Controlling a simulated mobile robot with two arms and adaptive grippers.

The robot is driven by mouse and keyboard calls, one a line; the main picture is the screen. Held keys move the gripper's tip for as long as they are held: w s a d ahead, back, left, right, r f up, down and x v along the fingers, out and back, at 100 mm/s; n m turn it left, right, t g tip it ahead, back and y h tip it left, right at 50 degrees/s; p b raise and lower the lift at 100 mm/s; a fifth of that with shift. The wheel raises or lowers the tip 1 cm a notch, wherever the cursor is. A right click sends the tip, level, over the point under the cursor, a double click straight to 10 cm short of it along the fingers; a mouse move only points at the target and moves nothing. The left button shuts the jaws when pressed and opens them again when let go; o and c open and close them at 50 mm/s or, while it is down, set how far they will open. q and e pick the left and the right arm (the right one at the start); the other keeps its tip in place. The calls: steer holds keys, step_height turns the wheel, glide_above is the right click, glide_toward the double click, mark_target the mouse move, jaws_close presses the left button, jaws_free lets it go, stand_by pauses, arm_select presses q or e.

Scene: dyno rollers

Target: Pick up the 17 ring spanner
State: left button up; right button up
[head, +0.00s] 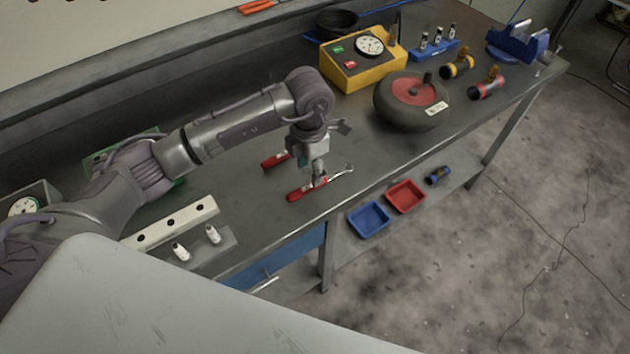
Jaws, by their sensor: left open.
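Two red-handled tools that look like spanners lie on the grey workbench. The nearer spanner (302,192) has its red handle at the left and its bright metal end at the right. The farther spanner (273,162) shows only its red handle and a small pale part; the rest is hidden behind my gripper. I cannot read a size on either, so I cannot tell which is the 17. My left gripper (319,175) points down at the nearer spanner's middle, open. I cannot tell whether its fingers touch the spanner. My right gripper is out of view.
A round dark device with a red top (408,100) and a yellow gauge box (360,62) stand to the right. A pale holed bar (172,222) and small white bottles (212,234) lie left. Blue (368,219) and red (404,196) trays sit on the lower shelf.

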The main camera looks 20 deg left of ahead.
arm_select(q)
steer(key=shift+d+f+p, duration=0.15)
steer(key=shift+f+p, duration=0.55)
steer(key=shift+f, duration=0.05)
step_height(320, 180, down, 2)
steer(key=shift+w+d+f+p, duration=0.1)
steer(key=shift+f+p, duration=0.15)
steer(key=shift+p, duration=0.3)
steer(key=shift+f, duration=0.65)
steer(key=c, duration=0.7)
jaws_close()
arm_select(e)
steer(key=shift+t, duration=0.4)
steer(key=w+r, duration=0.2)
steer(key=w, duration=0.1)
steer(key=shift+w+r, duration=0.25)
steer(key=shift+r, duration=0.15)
